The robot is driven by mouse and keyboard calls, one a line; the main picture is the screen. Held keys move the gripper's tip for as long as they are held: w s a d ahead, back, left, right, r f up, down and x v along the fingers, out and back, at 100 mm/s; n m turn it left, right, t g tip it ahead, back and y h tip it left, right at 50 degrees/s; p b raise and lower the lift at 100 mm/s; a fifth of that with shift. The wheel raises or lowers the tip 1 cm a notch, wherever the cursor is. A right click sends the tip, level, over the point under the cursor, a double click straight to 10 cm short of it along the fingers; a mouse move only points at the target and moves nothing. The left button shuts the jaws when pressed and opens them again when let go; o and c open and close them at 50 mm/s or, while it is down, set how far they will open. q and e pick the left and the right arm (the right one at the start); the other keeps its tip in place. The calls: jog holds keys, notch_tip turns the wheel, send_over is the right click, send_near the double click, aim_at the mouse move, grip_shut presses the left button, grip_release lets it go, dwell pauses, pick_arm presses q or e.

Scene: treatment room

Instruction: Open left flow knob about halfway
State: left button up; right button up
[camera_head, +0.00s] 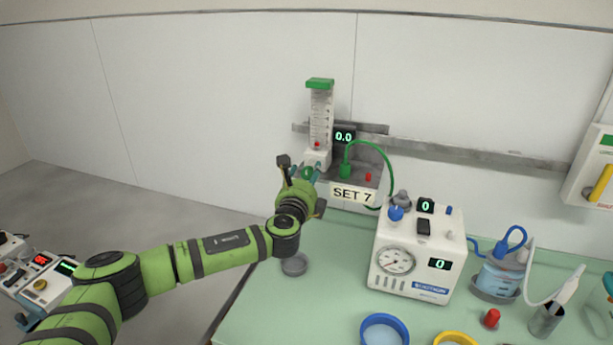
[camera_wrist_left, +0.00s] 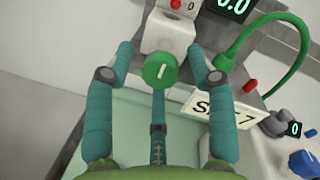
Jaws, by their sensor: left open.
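The flow knob (camera_wrist_left: 160,70) is a round green knob with a pale line mark, on the front of the white flowmeter base (camera_wrist_left: 168,28). In the head view the flowmeter (camera_head: 320,115) has a clear tube with a green top, and its small red float sits low. The display (camera_head: 344,136) beside it reads 0.0. My right gripper is not in view.
A sign (camera_head: 353,194) reading SET 7 hangs below the flowmeter. A green hose (camera_head: 389,165) curves to its right. A white suction unit (camera_head: 415,250) stands on the green table (camera_head: 310,310).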

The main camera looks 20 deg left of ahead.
pick_arm(q)
grip_shut()
